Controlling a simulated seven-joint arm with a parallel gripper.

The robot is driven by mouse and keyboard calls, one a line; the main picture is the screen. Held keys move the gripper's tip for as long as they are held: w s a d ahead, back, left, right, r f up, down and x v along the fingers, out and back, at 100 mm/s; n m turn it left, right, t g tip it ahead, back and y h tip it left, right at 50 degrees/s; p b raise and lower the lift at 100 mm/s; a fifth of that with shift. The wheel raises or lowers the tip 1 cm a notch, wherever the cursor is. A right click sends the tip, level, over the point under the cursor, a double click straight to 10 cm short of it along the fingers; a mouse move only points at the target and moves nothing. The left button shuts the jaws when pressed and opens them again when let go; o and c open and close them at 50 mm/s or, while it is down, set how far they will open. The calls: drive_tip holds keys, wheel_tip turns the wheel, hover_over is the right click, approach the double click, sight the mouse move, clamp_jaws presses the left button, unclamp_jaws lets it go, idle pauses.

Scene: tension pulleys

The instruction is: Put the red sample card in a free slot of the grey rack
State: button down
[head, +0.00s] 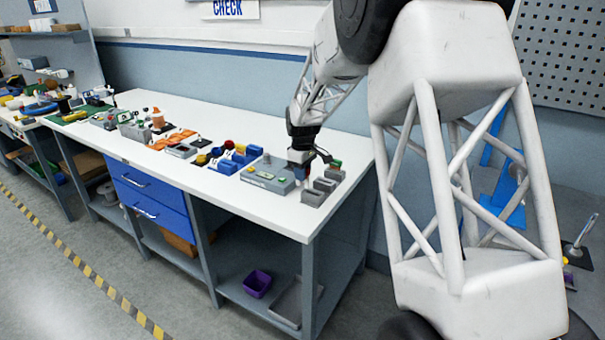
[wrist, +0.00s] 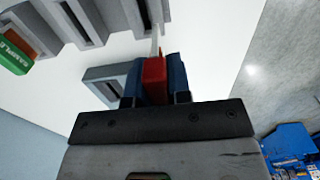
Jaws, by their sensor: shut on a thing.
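My gripper (wrist: 155,88) is shut on the red sample card (wrist: 154,72), which sits between its two dark blue fingers in the wrist view. A thin pale strip runs from the card towards a slotted grey block; whether it enters the slot cannot be told. The grey rack (wrist: 95,24) shows as several slotted blocks above and left of the fingers. A green card (wrist: 14,56) labelled SAMPLE stands at the far left, and other visible slots look dark and empty. In the head view my gripper (head: 300,168) is low beside the rack (head: 314,198), near the table's right end; the card is not clear there.
A grey box (head: 268,176) with coloured buttons lies just left of the gripper on the white table (head: 230,197). Blue holders (head: 238,157), orange parts and other tools line the table further left. The front strip of the tabletop is clear.

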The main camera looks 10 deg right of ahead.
drive_tip(key=shift+r, duration=0.2)
drive_tip(key=shift+r, duration=2.25)
drive_tip(key=w+d+f, duration=0.1)
drive_tip(key=w+d, duration=0.3)
drive_tip(key=d, duration=0.5)
drive_tip(key=shift+w+d, duration=0.2)
drive_tip(key=shift+w, duration=0.15)
drive_tip(key=shift+f, duration=0.2)
drive_tip(key=shift+f, duration=2.15)
drive_tip(key=shift+f, duration=1.45)
idle(0.5)
